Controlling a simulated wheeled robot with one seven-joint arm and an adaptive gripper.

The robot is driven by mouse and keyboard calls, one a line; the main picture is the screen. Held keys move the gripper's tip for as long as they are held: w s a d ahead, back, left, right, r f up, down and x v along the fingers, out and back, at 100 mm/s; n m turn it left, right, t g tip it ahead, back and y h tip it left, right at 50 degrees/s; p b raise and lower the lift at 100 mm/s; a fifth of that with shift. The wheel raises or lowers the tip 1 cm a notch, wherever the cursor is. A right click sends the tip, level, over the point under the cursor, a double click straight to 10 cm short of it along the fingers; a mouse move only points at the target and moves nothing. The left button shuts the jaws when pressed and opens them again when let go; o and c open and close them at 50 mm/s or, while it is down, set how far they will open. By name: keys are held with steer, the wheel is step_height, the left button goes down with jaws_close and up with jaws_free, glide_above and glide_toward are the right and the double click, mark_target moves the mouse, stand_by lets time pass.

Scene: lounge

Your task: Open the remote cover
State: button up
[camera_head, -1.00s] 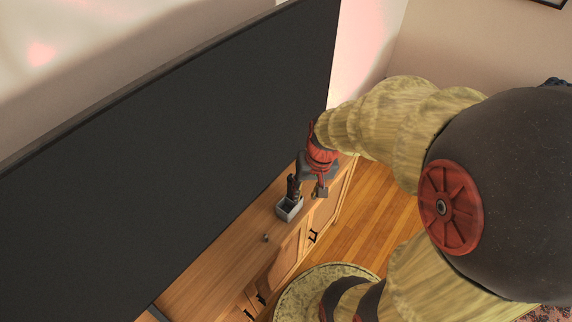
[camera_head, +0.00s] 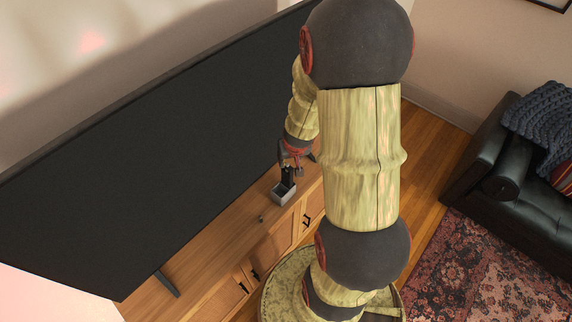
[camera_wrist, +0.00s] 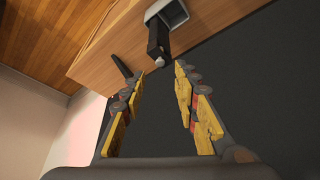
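A dark remote (camera_head: 288,175) stands upright in a small grey open holder (camera_head: 284,198) on the wooden cabinet. In the wrist view the remote (camera_wrist: 158,38) sticks out of the holder (camera_wrist: 170,10), its end with a small light patch facing my gripper. I cannot make out its cover as a separate part. My gripper (camera_wrist: 158,74) is open and empty, with yellow-padded fingers spread. The remote's end lies just beyond the fingertips, roughly between them in the picture. In the head view my gripper (camera_head: 293,163) is beside the remote's top, partly hidden by my arm.
A large dark television (camera_head: 150,170) stands close behind the holder, with a foot (camera_head: 168,284) on the cabinet (camera_head: 215,250). A small knob-like thing (camera_head: 262,219) lies on the cabinet top. A black sofa (camera_head: 475,175) and a patterned rug (camera_head: 490,275) are at the right.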

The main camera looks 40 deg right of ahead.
mark_target(287, 164)
steer(key=b+x, duration=0.3)
steer(key=x, duration=0.3)
steer(key=shift+w+f, duration=0.1)
steer(key=shift+f, duration=0.15)
steer(key=shift+c, duration=0.8)
jaws_close()
